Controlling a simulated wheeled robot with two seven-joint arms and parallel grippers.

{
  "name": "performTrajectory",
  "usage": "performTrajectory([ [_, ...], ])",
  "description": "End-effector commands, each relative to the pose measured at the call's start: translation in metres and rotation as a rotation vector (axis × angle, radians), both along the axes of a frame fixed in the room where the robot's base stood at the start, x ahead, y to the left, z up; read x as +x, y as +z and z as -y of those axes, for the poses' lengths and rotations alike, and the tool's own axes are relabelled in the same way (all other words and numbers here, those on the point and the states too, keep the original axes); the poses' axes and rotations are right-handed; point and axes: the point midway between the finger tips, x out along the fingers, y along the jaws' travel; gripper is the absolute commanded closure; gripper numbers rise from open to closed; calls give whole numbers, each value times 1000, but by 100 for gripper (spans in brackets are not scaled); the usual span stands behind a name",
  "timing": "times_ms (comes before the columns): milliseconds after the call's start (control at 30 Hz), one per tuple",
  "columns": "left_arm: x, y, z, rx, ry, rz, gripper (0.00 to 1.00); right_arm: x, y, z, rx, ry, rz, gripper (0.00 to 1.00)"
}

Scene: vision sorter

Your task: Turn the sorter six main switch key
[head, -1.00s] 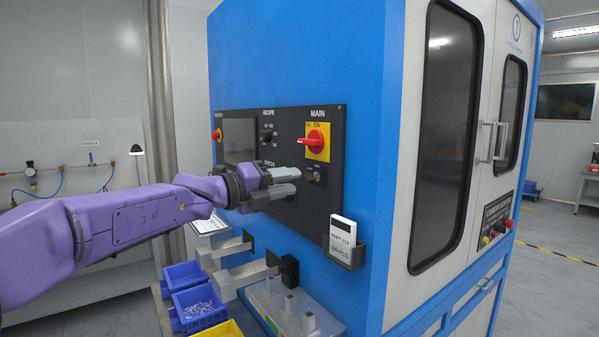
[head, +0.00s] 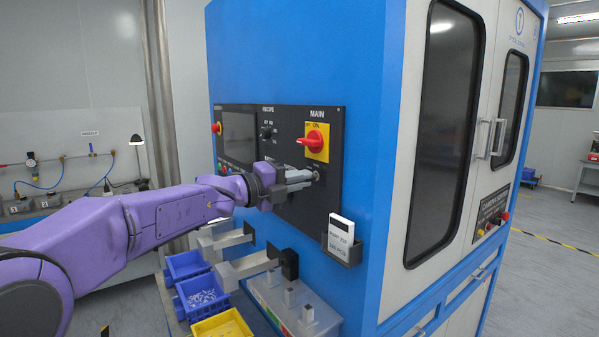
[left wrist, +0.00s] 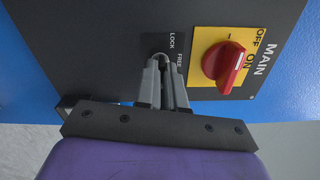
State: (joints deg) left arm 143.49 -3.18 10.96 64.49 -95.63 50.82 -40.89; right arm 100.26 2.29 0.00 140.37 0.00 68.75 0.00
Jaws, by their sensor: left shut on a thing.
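The dark control panel (head: 289,205) is on the blue side of the sorter. The MAIN switch, a red knob (head: 314,140) on a yellow plate, is at its upper right; it also shows in the left wrist view (left wrist: 224,64). Just below is a small key switch (head: 317,174), marked LOCK and FREE in the left wrist view. My left gripper (head: 308,178) is at this switch, its fingers shut on the small key (left wrist: 160,57). The fingertips mostly hide the key, so its angle is unclear. My right gripper is out of view.
A card holder (head: 343,246) with a white card sticks out at the panel's lower right. Below my left arm are metal chutes (head: 245,266), blue bins (head: 201,297), a yellow bin (head: 221,327) and a clear box (head: 290,306). A recipe selector (head: 265,132) is left of MAIN.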

Motion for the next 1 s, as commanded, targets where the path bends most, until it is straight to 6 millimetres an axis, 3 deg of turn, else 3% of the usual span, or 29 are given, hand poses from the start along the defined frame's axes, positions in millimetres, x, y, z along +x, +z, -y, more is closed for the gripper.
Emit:
performTrajectory([
  [33, 0, 6, 1, -36, 0, -63, 100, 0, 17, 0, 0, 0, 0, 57],
  [100, 0, 4, 1, -86, -1, -130, 100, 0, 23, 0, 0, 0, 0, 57],
  [467, 0, -1, 1, -128, -2, -179, 100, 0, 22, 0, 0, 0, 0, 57],
  [500, 0, -1, 1, -128, -2, -179, 78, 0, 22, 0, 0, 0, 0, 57],
  [533, 0, -1, 1, -128, -2, -179, 69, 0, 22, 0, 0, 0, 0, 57],
  [567, 0, -1, 1, -128, -2, -178, 66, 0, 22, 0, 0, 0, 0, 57],
  [867, -2, -1, -2, -127, -1, -176, 66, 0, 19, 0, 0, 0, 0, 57],
  [1000, -15, -5, -20, -127, 1, -175, 66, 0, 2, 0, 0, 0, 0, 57],
])
